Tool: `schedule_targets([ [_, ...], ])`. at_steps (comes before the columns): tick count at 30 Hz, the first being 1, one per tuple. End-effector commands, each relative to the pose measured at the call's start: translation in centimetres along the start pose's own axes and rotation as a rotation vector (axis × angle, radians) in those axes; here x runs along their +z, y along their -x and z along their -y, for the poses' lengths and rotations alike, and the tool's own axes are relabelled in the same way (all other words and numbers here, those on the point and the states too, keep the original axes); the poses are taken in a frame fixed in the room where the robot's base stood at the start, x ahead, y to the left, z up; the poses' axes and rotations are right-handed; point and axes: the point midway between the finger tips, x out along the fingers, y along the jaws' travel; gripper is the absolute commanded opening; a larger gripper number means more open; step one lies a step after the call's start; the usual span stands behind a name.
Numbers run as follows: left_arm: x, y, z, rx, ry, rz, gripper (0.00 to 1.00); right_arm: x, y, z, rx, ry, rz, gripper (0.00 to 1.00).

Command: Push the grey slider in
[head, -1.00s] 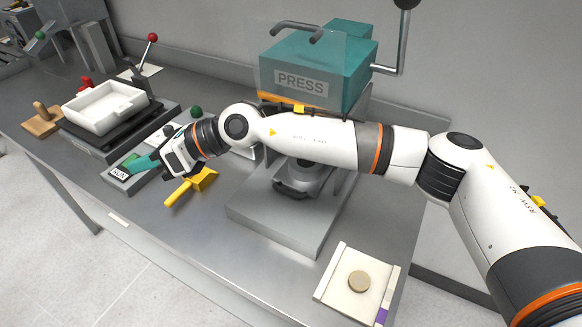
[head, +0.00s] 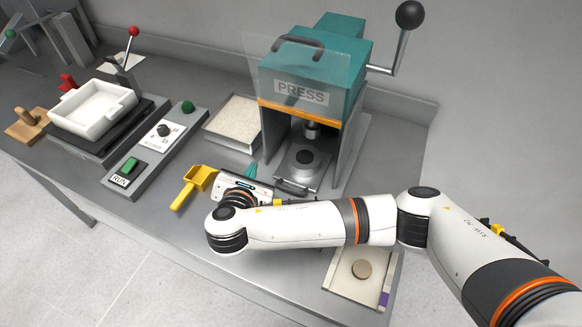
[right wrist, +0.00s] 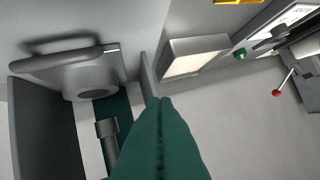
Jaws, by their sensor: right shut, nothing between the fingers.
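The grey slider (head: 297,172) is a flat plate with a round dark well and a bar handle (head: 292,188) at its front. It sits low at the front opening of the teal press (head: 318,68). In the right wrist view, the slider (right wrist: 92,80) and its handle are at the upper left. My right gripper (head: 250,169) has teal fingers and is shut and empty, just left of the slider and apart from it in the head view. Its closed fingers (right wrist: 165,103) point past the slider's side in the wrist view. My left gripper is not in view.
A control strip with a green RUN switch (head: 129,165) and a dial stands left. A yellow scoop (head: 193,187) lies near the front edge, left of my gripper. A speckled tray (head: 234,121) is behind it. A pale tray with a disc (head: 361,269) is partly behind my arm.

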Motion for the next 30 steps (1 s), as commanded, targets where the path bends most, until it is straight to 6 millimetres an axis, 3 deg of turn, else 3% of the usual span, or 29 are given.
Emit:
schedule_targets([
  [4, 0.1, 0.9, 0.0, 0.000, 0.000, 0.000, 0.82, 1.5, 2.1, -3.8, 0.193, 0.109, 0.050, 0.00],
  [11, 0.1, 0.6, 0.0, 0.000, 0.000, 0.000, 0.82, 2.3, 3.0, -6.0, 0.296, 0.174, 0.075, 0.00],
  [21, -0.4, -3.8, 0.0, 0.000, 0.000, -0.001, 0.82, 2.8, 0.4, -6.8, 0.294, 0.172, 0.072, 0.00],
  [30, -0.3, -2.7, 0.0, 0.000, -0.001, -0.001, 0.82, 2.4, -4.6, -8.3, 0.298, 0.173, 0.072, 0.00],
])
